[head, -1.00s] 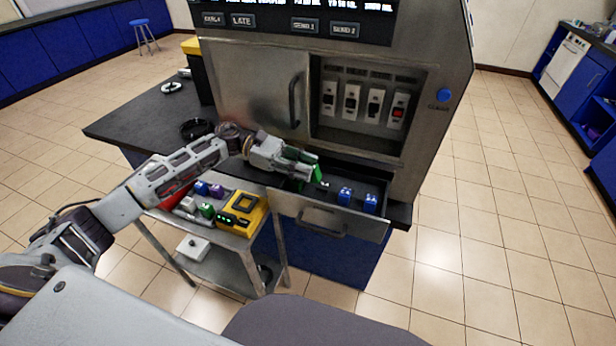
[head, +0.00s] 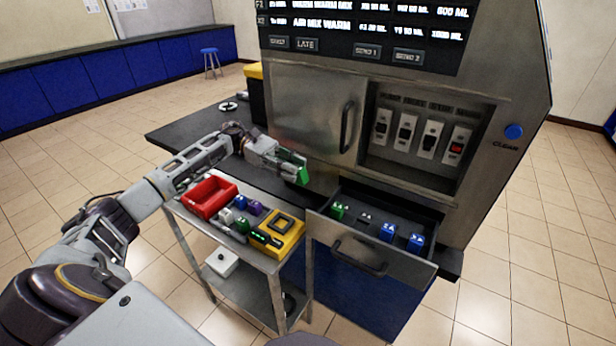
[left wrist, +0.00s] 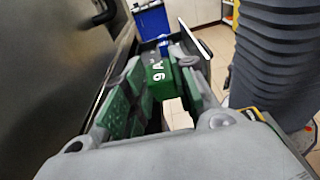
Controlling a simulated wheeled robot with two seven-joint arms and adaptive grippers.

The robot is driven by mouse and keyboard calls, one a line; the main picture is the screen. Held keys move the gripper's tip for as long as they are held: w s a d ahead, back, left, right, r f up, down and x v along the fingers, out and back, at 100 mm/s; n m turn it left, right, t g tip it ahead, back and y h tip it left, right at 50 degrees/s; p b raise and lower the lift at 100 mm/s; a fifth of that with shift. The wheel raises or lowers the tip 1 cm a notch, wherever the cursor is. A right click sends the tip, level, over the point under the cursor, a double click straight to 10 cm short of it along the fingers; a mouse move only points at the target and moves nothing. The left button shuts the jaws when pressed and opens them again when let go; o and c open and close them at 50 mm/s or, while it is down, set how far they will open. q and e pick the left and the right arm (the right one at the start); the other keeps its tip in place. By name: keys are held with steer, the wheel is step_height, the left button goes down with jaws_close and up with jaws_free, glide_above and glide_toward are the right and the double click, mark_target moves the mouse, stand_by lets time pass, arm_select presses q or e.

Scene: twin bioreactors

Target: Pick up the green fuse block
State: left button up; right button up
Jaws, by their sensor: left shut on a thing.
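My left gripper (head: 290,172) is raised in front of the cabinet's metal door, above and left of the open drawer (head: 372,258). In the left wrist view its green-padded fingers (left wrist: 160,90) are shut on a green fuse block (left wrist: 159,76) with white characters on it. The block's lower part is hidden between the fingers. Another green fuse block (head: 338,211) stands in the drawer, at its left, with two blue blocks (head: 387,231) (head: 416,241) further right. My right gripper is not in view.
A cart (head: 277,272) left of the drawer carries a red bin (head: 209,197), several small coloured blocks and a yellow device (head: 285,235). A panel with several switches (head: 417,133) is above the drawer. A black worktop (head: 200,135) extends left.

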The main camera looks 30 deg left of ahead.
arm_select(q)
steer(key=a+y, duration=0.1)
steer(key=a+r+y, duration=0.1)
steer(key=a, duration=0.1)
steer(key=a+r+y, duration=0.1)
steer(key=shift+a+b, duration=0.35)
steer(key=shift+a, duration=0.05)
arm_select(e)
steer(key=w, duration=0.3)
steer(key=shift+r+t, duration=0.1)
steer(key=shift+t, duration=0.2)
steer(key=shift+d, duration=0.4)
